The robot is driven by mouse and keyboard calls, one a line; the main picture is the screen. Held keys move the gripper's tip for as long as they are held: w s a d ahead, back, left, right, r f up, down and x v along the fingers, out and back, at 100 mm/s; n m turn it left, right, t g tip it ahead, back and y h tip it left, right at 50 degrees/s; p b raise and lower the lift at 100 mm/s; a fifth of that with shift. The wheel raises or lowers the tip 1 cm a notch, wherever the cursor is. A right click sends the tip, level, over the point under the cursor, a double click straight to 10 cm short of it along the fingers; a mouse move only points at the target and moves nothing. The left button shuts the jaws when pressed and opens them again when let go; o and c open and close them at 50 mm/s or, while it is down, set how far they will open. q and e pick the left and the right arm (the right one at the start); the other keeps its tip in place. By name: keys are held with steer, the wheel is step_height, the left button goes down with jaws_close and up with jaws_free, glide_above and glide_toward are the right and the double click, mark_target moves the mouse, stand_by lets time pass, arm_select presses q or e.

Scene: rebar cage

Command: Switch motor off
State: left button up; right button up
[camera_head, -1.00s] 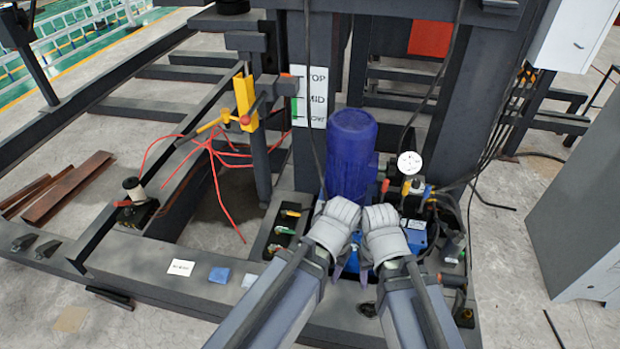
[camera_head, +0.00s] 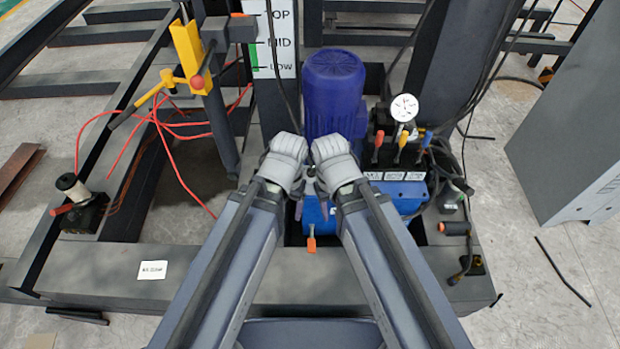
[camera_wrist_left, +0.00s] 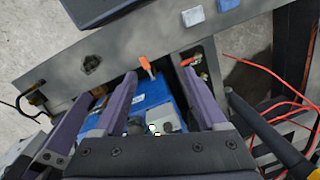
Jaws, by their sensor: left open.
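The motor is an upright dark blue cylinder (camera_head: 335,92) on a blue power unit (camera_head: 398,192) in the head view. My left gripper (camera_head: 299,208) is in front of the motor's base, its fingers partly hidden by the wrist. In the left wrist view its two purple fingers (camera_wrist_left: 160,78) stand apart with nothing held between them. An orange-handled lever (camera_wrist_left: 147,66) shows near and between the fingertips; its orange end (camera_head: 311,244) also shows in the head view. My right gripper (camera_head: 325,207) is close beside the left; its jaws are mostly hidden. I cannot identify the motor's switch.
Red, yellow and blue levers (camera_head: 401,144) and a round gauge (camera_head: 404,107) stand right of the motor. A yellow bracket (camera_head: 189,56) and red cables (camera_head: 160,125) are at the left. The dark frame beam (camera_head: 95,275) runs along the front. A grey cabinet (camera_head: 575,140) stands at the right.

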arm_select(q)
steer(key=w+a+f+n+b, duration=0.1)
steer(key=w+a+f+b, duration=0.15)
steer(key=f+b, duration=0.5)
steer(key=m+h, duration=0.1)
steer(key=m, duration=2.2)
glide_above(311, 168)
steer(key=shift+s+a+f, duration=0.15)
steer(key=shift+f, duration=0.35)
steer(key=shift+s+a+f, duration=0.1)
steer(key=shift+f, duration=0.4)
steer(key=shift+w+d+m, duration=0.2)
steer(key=shift+d+m, duration=0.15)
steer(key=shift+m, duration=0.35)
step_height(311, 168, down, 8)
steer(key=b, duration=0.7)
steer(key=shift+b, duration=0.35)
steer(key=shift+r, duration=0.1)
arm_select(e)
step_height(311, 168, down, 17)
arm_select(q)
steer(key=shift+c, duration=0.2)
jaws_close()
